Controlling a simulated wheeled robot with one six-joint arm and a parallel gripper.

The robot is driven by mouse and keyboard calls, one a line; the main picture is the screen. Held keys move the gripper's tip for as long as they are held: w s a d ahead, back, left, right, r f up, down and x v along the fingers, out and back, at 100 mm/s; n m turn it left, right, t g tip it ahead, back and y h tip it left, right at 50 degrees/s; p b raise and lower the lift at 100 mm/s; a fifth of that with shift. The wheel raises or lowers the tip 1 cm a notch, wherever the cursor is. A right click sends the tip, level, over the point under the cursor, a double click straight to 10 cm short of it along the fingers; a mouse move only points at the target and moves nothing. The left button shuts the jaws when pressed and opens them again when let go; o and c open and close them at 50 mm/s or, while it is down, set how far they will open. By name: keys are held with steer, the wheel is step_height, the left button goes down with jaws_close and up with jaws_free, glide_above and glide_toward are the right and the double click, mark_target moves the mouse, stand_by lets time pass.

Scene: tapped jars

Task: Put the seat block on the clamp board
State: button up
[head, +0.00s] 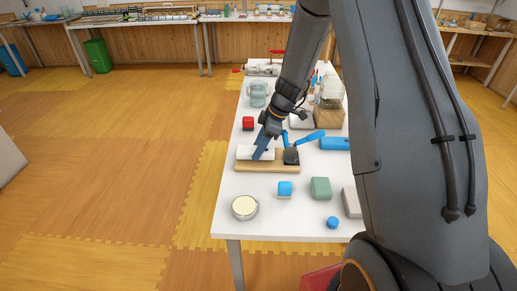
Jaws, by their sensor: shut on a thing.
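The clamp board (282,167) is a flat light-wood board on the white table. A dark clamp (291,155) with blue handles stands at its right end. A white block (247,153), which looks like the seat block, is over the left part of the board. My gripper (262,151) comes down from above and is shut on this white block. The fingers cover part of the block. I cannot tell whether the block touches the board or is slightly above it.
Behind the board are a red block (248,123), a glass mug (258,94) and a wooden stand (329,117) with a glass jar. In front are a round cream-topped jar (245,207), a blue-topped block (285,188), a green block (320,188) and a blue ball (332,222).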

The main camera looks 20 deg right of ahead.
steer(key=shift+f, duration=0.35)
steer(key=shift+f, duration=0.15)
steer(key=o, duration=1.1)
steer(key=shift+o, duration=0.2)
steer(key=shift+d+r, duration=0.1)
steer(key=shift+r, duration=0.25)
steer(key=b+v, duration=0.3)
steer(key=v, duration=0.8)
steer(key=shift+r, duration=0.3)
steer(key=shift+d, duration=0.1)
